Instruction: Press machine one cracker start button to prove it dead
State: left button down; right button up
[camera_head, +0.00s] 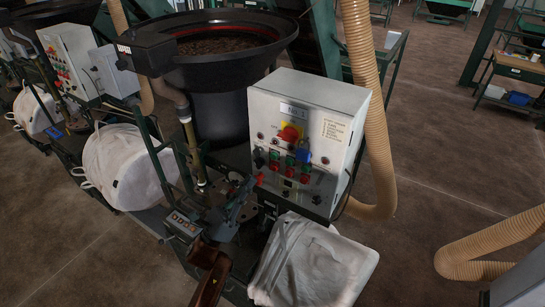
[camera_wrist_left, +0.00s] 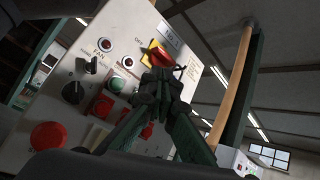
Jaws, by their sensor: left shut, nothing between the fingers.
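The machine one control box, labelled No.1 (camera_head: 295,109), faces me in the head view, with green and red buttons on its front. A green button (camera_wrist_left: 117,85) shows in the left wrist view, with a red button (camera_wrist_left: 103,106) below it. I cannot read which is the cracker start. A red rotary handle (camera_head: 290,133) sits on a yellow plate, with a blue padlock (camera_head: 303,155) below it. My left gripper (camera_head: 246,188) is shut and empty, close to the panel's lower left. Its dark fingers (camera_wrist_left: 165,84) cover part of the panel in the wrist view. My right gripper is not visible.
A black hopper bowl (camera_head: 217,45) stands behind the box. A beige hose (camera_head: 368,95) runs down its right side. A white bulk bag (camera_head: 312,262) sits below the box and another (camera_head: 125,165) stands left.

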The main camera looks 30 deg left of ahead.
aim_at(274, 156)
pick_arm(q)
jog(key=shift+w, duration=0.15)
jog(key=w, duration=0.8)
jog(key=shift+w+d, duration=0.25)
jog(key=shift+d, duration=0.1)
jog(key=shift+w, duration=0.1)
dwell(1.0)
jog(key=shift+w+b, duration=0.35)
jog(key=shift+b, duration=0.15)
